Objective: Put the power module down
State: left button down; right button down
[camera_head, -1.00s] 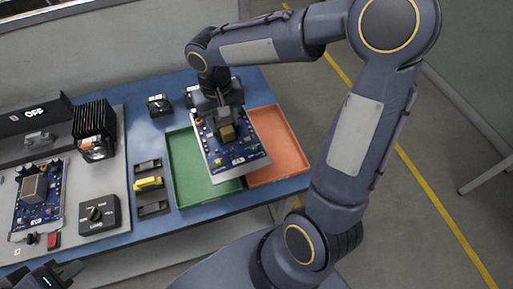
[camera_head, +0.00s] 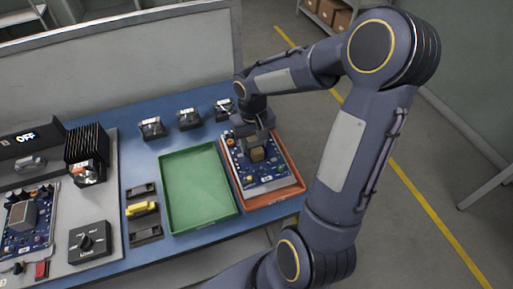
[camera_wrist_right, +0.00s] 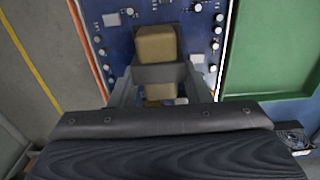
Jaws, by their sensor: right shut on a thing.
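The power module is a blue circuit board (camera_head: 266,174) with a tan block (camera_head: 257,154) in its middle. It is over the orange tray (camera_head: 293,186), inside its outline in the head view; I cannot tell whether it touches the tray floor. My right gripper (camera_head: 254,141) is shut on the tan block from above. The right wrist view shows the block (camera_wrist_right: 157,44) between the fingers, with the board (camera_wrist_right: 190,20) behind it. My left gripper is not in view.
An empty green tray (camera_head: 200,190) stands directly left of the orange one. Several small dark devices (camera_head: 189,118) line the back. A second board (camera_head: 28,222), a black heatsink (camera_head: 87,146) and a load dial box (camera_head: 90,241) are at left. A yellow-handled item (camera_head: 143,209) lies between.

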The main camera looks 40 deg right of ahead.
aim_at(257, 149)
jog(key=shift+d+f, duration=0.5)
jog(key=shift+f, duration=0.75)
jog(key=shift+d+f, duration=0.1)
jog(key=shift+f, duration=0.8)
jog(key=shift+f, duration=0.1)
jog(key=shift+f+b, duration=0.15)
jog(key=shift+b, duration=0.2)
jog(key=c, duration=0.8)
grip_release()
jog(key=shift+o, duration=0.2)
notch_tip(257, 149, up, 12)
jog(key=shift+r+p, duration=0.2)
jog(key=shift+p, duration=0.45)
jog(key=s+a+r+n+t+y, duration=0.1)
jog(key=s+a+r+t+y, duration=0.1)
jog(key=s+a, duration=0.4)
jog(key=s+a+r+n+t+y, duration=0.1)
jog(key=s+a+r+t, duration=0.1)
jog(key=s+a, duration=0.4)
jog(key=s+t, duration=0.1)
jog(key=s, duration=0.2)
jog(key=shift+s+a+t+y, duration=0.15)
jog(key=shift+s+t+y, duration=0.15)
jog(key=shift+y, duration=0.1)
